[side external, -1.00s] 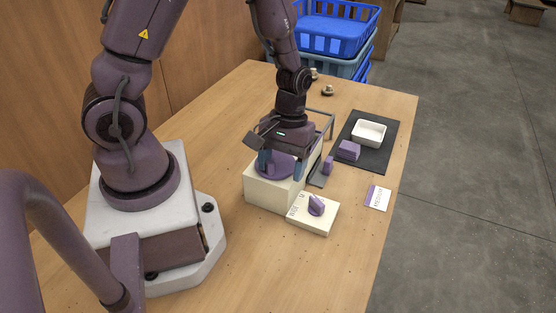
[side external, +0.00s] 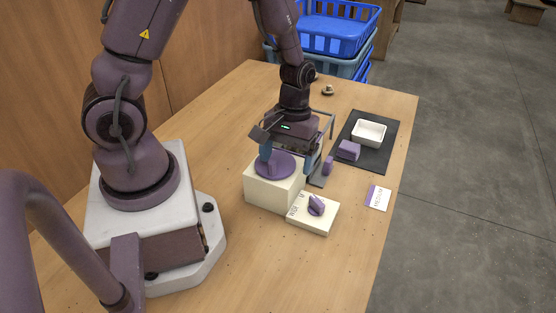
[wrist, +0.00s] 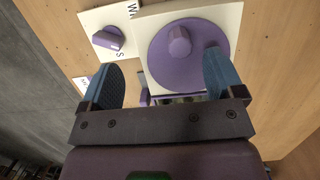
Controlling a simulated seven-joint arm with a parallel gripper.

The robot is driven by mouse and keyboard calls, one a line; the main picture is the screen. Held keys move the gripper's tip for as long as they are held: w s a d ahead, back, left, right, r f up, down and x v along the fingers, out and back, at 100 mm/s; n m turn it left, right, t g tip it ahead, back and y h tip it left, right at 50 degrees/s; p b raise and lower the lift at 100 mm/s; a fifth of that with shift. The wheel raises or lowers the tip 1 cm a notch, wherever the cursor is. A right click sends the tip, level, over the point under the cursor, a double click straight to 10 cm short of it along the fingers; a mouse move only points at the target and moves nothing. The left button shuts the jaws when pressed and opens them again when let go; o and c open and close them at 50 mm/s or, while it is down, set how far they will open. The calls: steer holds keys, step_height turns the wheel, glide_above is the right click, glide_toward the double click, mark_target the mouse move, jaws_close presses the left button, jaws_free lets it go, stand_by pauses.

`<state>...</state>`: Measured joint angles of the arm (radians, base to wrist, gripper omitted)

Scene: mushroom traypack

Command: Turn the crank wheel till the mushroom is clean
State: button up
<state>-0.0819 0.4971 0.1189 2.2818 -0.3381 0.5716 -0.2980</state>
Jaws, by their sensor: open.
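The purple crank wheel (side external: 283,169) lies flat on a cream box (side external: 262,192). In the wrist view my gripper (wrist: 165,70) has one finger over the wheel's right edge and the other outside the box to the left. Contact with the wheel cannot be told. The mushroom being cleaned cannot be made out.
A cream panel with a purple knob (side external: 316,206) adjoins the box. A grey frame (side external: 333,125) stands behind my gripper. A dark mat (side external: 377,163) holds a white tray (side external: 369,132) and a purple block (side external: 348,150). A small mushroom-like thing (side external: 328,91) sits farther back. Blue crates (side external: 335,38) stand beyond.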

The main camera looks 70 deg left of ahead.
steer(key=shift+v, duration=2.05)
steer(key=shift+d, duration=0.1)
steer(key=shift+s, duration=0.1)
steer(key=shift+s+d+r+m+g, duration=0.2)
steer(key=shift+s+r+m+g, duration=0.15)
steer(key=shift+s+m, duration=0.35)
steer(key=s+d+r+m+t+y, duration=0.1)
steer(key=s+r+m+t, duration=0.2)
steer(key=r, duration=0.7)
steer(key=s+d+r+m+t, duration=0.2)
steer(key=s+r+m+t, duration=0.1)
steer(key=r, duration=0.7)
steer(key=shift+m+t+y, duration=0.4)
steer(key=shift+m+t, duration=0.4)
steer(key=shift+t, duration=0.15)
steer(key=shift+s, duration=0.1)
